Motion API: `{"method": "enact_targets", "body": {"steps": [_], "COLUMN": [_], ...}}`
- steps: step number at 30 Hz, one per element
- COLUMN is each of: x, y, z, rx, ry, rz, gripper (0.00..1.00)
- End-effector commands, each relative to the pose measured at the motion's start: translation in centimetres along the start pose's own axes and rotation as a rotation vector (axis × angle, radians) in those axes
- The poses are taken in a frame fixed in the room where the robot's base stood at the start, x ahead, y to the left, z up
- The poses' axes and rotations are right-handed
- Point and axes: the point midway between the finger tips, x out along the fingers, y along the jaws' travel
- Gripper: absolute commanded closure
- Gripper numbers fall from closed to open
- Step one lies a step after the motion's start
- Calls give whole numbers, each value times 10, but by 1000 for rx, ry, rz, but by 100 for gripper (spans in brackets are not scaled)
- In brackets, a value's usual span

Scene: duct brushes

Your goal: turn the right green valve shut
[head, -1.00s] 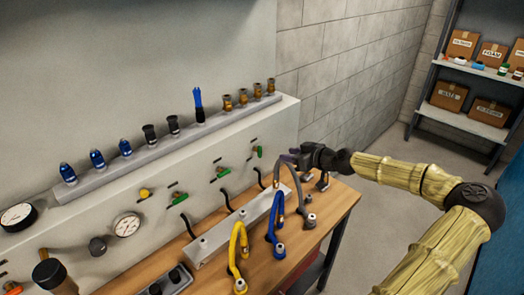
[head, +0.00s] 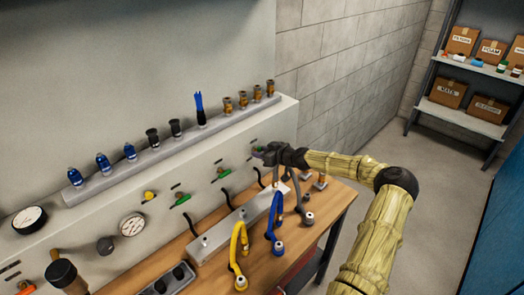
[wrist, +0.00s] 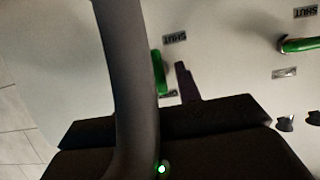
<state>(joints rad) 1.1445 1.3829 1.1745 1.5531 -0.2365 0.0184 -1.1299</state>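The right green valve is the farthest of the three green-handled valves along the panel. Its green handle (wrist: 158,72) stands upright in the wrist view, between a SHUT label and a second small label. In the head view my gripper (head: 269,155) is at the panel and mostly covers this valve. In the wrist view one dark finger (wrist: 187,82) shows just right of the handle, with a gap visible. A grey curved hose (wrist: 128,90) crosses close to the camera and hides where the other finger would be, so the opening cannot be judged.
The middle green valve (head: 222,173) and left green valve (head: 182,199) sit along the panel (head: 150,175). Yellow (head: 236,255) and blue hoses (head: 274,220) arch over the wooden bench. Several fittings stand on the ledge above. Shelving (head: 466,115) is far right.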

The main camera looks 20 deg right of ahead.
Motion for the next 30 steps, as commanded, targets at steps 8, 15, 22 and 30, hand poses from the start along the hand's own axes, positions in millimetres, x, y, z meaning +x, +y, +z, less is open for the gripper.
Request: {"method": "enact_targets", "body": {"steps": [8,15,22,30], "x": [0,0,1,2], "y": [0,0,0,2], "z": [0,0,1,3], "rx": [-1,-1,15,107], "ry": [0,0,1,2], "rz": [-1,-1,-7,-45], "gripper": [76,100,100,100]}}
